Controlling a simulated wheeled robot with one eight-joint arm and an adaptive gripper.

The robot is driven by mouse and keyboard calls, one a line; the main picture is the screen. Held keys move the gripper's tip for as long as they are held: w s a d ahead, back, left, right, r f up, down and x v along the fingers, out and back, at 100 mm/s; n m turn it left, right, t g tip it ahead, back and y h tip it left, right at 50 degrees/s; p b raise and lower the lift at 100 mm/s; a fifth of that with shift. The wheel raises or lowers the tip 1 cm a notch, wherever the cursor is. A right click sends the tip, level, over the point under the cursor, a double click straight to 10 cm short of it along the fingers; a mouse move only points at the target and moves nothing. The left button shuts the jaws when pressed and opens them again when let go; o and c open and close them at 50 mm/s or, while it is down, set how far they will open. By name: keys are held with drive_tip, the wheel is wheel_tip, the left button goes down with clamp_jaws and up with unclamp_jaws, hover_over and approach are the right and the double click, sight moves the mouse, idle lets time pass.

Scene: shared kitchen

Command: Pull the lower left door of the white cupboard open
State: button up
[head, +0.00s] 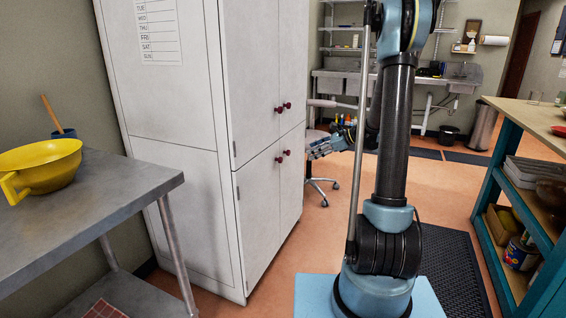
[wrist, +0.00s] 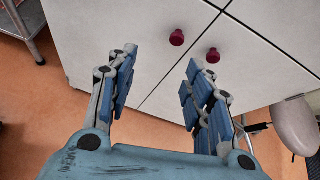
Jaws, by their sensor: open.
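The white cupboard (head: 258,60) stands left of centre in the head view, with two upper and two lower doors, all shut. Its lower left door (head: 257,215) has a dark red knob (head: 279,159) near its top right corner; the lower right door's knob (head: 287,152) is beside it. In the wrist view the left door's knob (wrist: 177,38) lies beyond and between the fingertips, and the right door's knob (wrist: 213,56) is farther right. My gripper (head: 313,151) is open and empty in front of the doors, also seen in the wrist view (wrist: 161,58), apart from both knobs.
A metal table (head: 120,190) with a yellow bowl (head: 48,165) stands at the left, near the cupboard. An office chair (head: 318,184) is behind my gripper. A teal shelf unit (head: 495,175) stands at the right. Orange floor lies clear before the doors.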

drive_tip(key=w+a+f+m, duration=0.1)
drive_tip(key=w+a+f, duration=0.3)
drive_tip(key=a, duration=0.3)
drive_tip(key=w+a+f+m+y, duration=0.1)
drive_tip(key=w+a+f, duration=0.4)
drive_tip(key=a, duration=0.3)
drive_tip(key=shift+w, duration=0.35)
drive_tip(key=shift+f, duration=0.1)
clamp_jaws()
